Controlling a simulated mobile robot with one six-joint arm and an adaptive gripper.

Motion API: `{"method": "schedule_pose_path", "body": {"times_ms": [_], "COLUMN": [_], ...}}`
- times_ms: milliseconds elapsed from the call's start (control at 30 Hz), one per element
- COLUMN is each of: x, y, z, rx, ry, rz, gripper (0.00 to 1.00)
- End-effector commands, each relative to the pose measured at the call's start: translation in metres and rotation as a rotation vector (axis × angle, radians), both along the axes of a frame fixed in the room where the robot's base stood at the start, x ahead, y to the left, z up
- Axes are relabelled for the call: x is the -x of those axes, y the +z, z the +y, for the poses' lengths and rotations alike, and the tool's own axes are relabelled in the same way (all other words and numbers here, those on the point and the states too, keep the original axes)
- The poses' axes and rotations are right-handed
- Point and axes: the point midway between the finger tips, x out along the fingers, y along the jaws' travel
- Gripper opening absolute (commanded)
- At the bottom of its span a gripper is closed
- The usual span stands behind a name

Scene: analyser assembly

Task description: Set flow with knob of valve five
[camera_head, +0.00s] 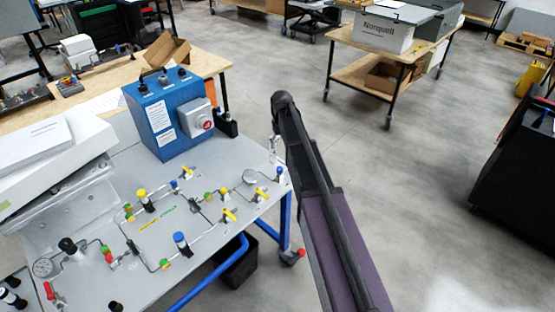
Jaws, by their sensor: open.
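The grey valve panel (205,262) lies at the left, carrying thin metal tubing and several small valves. Yellow-knobbed valves show on it, such as one at the left (142,194), one at the right (261,194) and one nearer the middle (229,215). Blue-knobbed valves stand at the front (181,240) and at the right edge (279,173). A black knob (68,246) is at the left. Number labels are too small to read, so I cannot tell which is valve five. My dark arm rises right of the panel; I cannot make out my gripper.
A blue box (168,112) with a grey switch housing stands at the panel's back. A white case (55,160) is at the left. Blue table legs (285,225) stand below.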

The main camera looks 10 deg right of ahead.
Motion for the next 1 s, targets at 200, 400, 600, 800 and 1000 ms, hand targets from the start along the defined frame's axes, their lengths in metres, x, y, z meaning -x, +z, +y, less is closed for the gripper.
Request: {"method": "schedule_pose_path", "body": {"times_ms": [200,400,600,800,1000], "x": [-0.002,-0.002,-0.002,-0.002,-0.002], "y": [0.0,0.0,-0.005,-0.016,-0.031], "z": [0.003,0.004,0.004,0.004,0.004], "rx": [0.0,0.0,0.0,0.0,0.0], "ry": [0.007,0.007,0.007,0.007,0.006], "rz": [0.0,0.0,0.0,0.0,0.0], "gripper": [0.76,0.76,0.76,0.76,0.76]}}
